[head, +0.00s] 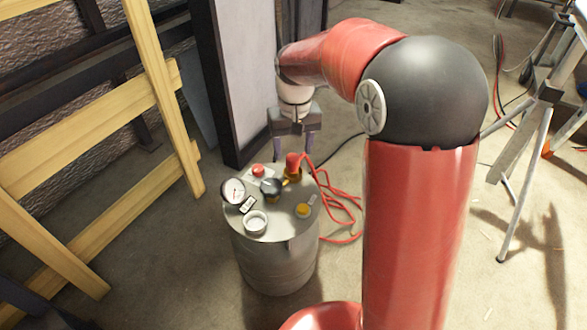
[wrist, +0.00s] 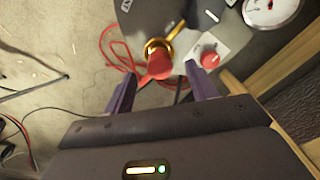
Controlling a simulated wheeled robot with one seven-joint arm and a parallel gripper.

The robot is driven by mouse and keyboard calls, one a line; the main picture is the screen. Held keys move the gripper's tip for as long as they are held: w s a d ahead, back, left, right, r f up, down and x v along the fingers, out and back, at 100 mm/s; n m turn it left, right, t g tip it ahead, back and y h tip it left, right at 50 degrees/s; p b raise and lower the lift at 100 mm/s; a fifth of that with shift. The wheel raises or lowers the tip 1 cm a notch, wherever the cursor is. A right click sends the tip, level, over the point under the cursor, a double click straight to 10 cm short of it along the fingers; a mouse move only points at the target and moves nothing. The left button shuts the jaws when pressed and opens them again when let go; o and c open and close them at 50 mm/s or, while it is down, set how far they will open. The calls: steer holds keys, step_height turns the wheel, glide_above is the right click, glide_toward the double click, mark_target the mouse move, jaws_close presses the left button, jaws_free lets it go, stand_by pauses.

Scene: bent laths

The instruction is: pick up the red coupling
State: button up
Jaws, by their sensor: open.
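The red coupling (head: 293,160) sits on a brass fitting near the far rim of the grey metal tank's top (head: 281,222). In the wrist view the red coupling (wrist: 158,64) lies between my two purple fingers, with its brass collar just beyond it. My gripper (head: 292,148) is open and points down, right above the coupling in the head view. In the wrist view my gripper (wrist: 162,72) has a finger on each side of the coupling, with gaps on both sides. I cannot tell how far down the fingertips reach.
A red button (head: 258,170), a black knob (head: 270,188), a round gauge (head: 233,191) and a white-rimmed cup (head: 255,222) crowd the tank top. A red hose (head: 345,203) lies on the floor to the right. Wooden laths (head: 120,116) stand at the left.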

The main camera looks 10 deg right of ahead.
mark_target(293, 157)
step_height(293, 157, down, 5)
steer(key=shift+w+f+b, duration=0.1)
steer(key=shift+b, duration=0.65)
steer(key=c, duration=1.1)
